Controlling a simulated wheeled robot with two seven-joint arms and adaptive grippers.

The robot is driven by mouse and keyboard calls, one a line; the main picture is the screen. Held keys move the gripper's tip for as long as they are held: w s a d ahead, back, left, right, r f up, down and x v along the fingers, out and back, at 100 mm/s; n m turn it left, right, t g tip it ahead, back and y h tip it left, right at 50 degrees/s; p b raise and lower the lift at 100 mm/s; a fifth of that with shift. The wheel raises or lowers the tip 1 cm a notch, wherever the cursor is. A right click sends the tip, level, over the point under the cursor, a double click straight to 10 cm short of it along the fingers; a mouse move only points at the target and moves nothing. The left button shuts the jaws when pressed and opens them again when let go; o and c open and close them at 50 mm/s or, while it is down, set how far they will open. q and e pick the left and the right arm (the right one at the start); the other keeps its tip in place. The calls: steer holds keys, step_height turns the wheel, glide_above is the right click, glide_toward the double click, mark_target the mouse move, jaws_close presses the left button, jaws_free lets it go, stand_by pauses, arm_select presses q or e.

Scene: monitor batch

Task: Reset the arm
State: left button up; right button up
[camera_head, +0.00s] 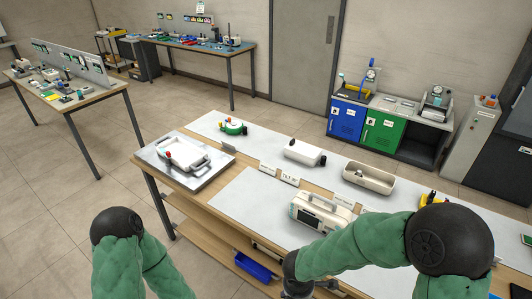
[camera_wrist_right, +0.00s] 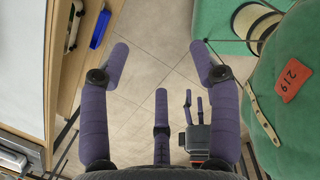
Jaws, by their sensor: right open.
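My right arm (camera_head: 360,245) comes in from the right, with a green sleeve and a black joint, and reaches left over the table's front edge. My left arm (camera_head: 125,260) is bent at the bottom left of the head view. A white monitor (camera_head: 318,218) with a handle stands on the table beyond my right arm.
The table (camera_head: 232,202) carries a metal tray (camera_head: 148,157) with a white housing (camera_head: 185,155), a white casing (camera_head: 304,152), an open beige shell (camera_head: 369,178) and label cards (camera_head: 290,179). A blue bin (camera_head: 252,266) sits below. Floor at the left is clear.

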steer(key=s+f+m+y, duration=0.2)
steer(key=s+f+m, duration=0.2)
steer(key=f+m, duration=0.5)
steer(key=s+f+m+g+y, duration=0.1)
steer(key=s+f+m+y, duration=0.2)
steer(key=f+m, duration=0.5)
steer(key=s+m, duration=0.1)
steer(key=m, duration=0.8)
steer(key=shift+s+d+f+m, duration=0.15)
steer(key=shift+s+f+m, duration=0.15)
steer(key=shift+s+f, duration=0.1)
